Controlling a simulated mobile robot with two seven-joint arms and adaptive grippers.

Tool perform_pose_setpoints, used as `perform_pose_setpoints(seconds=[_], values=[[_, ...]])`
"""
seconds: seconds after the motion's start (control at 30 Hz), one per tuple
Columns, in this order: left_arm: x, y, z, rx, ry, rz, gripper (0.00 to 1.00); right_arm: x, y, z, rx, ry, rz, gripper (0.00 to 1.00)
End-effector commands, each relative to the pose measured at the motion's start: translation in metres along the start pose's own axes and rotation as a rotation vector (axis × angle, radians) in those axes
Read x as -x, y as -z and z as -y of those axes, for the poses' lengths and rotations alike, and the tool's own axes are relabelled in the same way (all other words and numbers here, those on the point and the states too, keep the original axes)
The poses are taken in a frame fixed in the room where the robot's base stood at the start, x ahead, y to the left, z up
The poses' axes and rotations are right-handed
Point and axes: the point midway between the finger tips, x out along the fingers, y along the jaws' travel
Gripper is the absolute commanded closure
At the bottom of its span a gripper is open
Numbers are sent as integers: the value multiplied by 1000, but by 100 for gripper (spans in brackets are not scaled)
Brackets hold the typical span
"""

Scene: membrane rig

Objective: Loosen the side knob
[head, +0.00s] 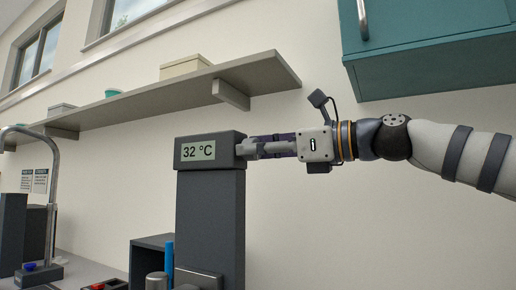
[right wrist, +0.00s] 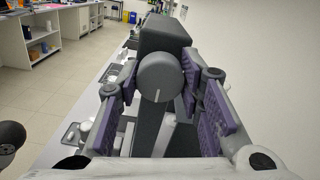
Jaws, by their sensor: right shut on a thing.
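The side knob (right wrist: 160,77) is a round grey knob with a white line on its face, pointing down in the right wrist view. It sits on the side of a dark box with a display reading 32 °C (head: 209,150), atop a dark column (head: 210,220). My right gripper (head: 247,149) reaches in from the right at the box's side. In the right wrist view its purple-padded fingers (right wrist: 160,84) are on both sides of the knob, shut on it. My left gripper is not in view.
A wall shelf (head: 150,95) with boxes runs above the column. A teal cabinet (head: 430,60) hangs above my right arm. A metal faucet (head: 54,175) stands at left, and a blue cylinder (head: 169,262) is beside the column's base. The wall right of the column is bare.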

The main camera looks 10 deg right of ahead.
Motion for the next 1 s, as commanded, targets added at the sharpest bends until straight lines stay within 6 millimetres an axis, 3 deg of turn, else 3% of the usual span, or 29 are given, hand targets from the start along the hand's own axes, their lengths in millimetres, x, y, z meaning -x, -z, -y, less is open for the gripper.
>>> perform_pose_setpoints(seconds=[0.27, 1.0], values=[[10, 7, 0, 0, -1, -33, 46, 1, -3, -1, 130, 1, 0, 94], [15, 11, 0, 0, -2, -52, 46, 0, 1, 0, 813, 0, -1, 94]])
